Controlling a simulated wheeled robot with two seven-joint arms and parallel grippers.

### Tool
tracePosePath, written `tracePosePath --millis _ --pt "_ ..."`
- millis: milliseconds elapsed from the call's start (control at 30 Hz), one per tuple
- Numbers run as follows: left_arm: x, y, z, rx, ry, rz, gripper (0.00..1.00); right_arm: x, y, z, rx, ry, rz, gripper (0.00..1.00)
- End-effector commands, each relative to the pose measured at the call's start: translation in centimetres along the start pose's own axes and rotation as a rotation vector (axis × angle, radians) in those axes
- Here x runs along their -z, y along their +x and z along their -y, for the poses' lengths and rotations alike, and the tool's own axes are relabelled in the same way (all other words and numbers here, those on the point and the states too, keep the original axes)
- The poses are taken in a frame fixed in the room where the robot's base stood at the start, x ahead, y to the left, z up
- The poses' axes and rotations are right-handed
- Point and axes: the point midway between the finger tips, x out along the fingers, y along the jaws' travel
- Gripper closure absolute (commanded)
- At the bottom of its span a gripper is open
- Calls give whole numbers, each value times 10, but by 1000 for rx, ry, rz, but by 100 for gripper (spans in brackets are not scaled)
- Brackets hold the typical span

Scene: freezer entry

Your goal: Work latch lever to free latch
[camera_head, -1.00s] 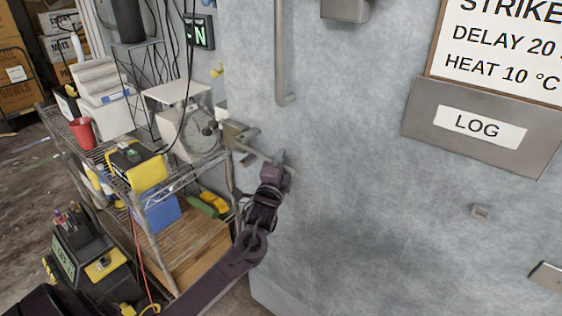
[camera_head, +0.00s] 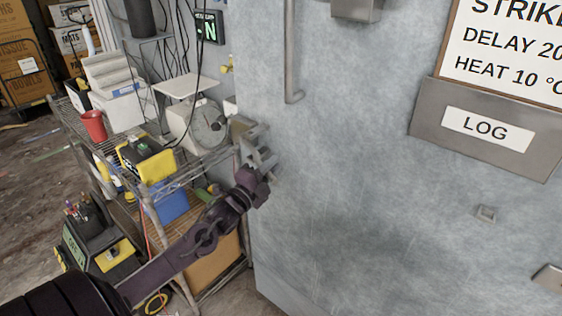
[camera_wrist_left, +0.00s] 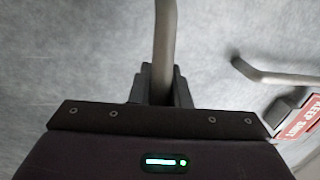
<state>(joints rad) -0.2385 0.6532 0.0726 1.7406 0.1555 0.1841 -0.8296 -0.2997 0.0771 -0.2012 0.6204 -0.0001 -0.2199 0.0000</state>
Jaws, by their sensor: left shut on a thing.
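The latch (camera_head: 243,128) is a metal fitting at the left edge of the grey freezer door, beside the shelf. Its lever is mostly hidden by my fingers in the head view. In the left wrist view the lever (camera_wrist_left: 165,40) is a plain metal bar that runs from the top edge down between my fingers. My left gripper (camera_head: 262,162) is shut on the lever, and its fingers also show around the bar in the wrist view (camera_wrist_left: 164,86). Whether the latch is free cannot be seen. My right gripper is not in view.
A vertical pull handle (camera_head: 291,60) is on the door above right of the latch. A wire shelf (camera_head: 150,178) with a dial scale (camera_head: 207,128) stands close at left. A grey LOG box (camera_head: 485,130) is at right. The door's lower middle is clear.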

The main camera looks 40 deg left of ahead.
Motion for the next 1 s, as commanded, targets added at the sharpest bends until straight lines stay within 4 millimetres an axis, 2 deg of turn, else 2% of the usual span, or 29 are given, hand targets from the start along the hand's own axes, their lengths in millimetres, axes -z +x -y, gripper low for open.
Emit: tracePosePath --millis 367,400,533,833,1000 --pt "-2 -3 2 0 -5 -20 100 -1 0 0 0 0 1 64" --pt "-2 -3 2 0 -5 -20 79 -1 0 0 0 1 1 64" --pt "-2 -3 2 0 -5 -20 62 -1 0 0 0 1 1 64" --pt "-1 -4 1 -1 -5 -20 62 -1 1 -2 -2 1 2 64" --pt "-1 -18 -2 -4 -5 -21 62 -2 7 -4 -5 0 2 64"
